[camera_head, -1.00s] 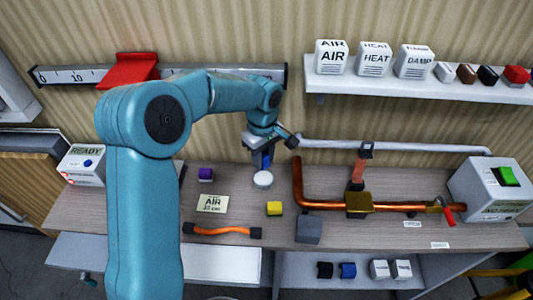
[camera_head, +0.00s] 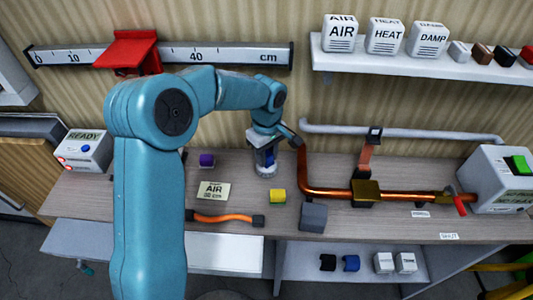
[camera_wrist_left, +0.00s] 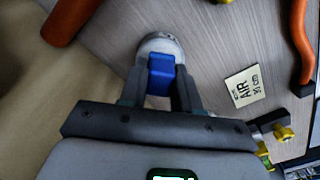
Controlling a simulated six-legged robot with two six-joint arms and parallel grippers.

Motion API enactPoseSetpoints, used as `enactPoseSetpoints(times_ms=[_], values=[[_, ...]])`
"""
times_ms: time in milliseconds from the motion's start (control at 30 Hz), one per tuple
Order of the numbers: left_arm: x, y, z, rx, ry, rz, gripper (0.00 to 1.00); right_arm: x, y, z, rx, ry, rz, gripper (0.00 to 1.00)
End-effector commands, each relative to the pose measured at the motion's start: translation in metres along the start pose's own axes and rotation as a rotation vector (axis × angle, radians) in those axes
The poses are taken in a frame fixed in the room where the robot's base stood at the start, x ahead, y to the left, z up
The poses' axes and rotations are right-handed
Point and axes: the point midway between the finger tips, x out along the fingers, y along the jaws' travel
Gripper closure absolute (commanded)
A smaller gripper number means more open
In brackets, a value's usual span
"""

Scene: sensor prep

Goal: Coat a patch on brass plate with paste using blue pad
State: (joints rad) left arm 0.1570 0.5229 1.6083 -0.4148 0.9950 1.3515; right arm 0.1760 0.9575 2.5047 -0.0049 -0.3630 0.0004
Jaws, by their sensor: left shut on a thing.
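My left gripper (camera_head: 264,158) is shut on the blue pad (camera_wrist_left: 160,72), whose block shows between the fingers in the left wrist view. The pad is over a small round whitish dish (camera_head: 266,171), with its lower end at or in it; whether it touches paste is hidden. The dish also shows in the left wrist view (camera_wrist_left: 158,43). The brass plate (camera_head: 367,191) sits on the copper pipe (camera_head: 325,191), to the right of the gripper and apart from it. No coating is visible on it. My right gripper is not in view.
A yellow block (camera_head: 277,196), a grey block (camera_head: 313,216), an AIR card (camera_head: 213,191) and an orange-handled cable (camera_head: 226,218) lie nearby. A purple block (camera_head: 206,160) is at left. A white box with green switch (camera_head: 505,180) stands at right.

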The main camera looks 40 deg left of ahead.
Motion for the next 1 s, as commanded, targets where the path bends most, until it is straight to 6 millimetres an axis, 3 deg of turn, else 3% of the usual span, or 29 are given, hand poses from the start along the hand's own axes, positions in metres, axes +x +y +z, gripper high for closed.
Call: enactPoseSetpoints(times_ms=[1000], values=[[0.0072,-0.0001,0.0,0.0,0.0,0.0,0.93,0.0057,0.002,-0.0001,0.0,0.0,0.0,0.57]])
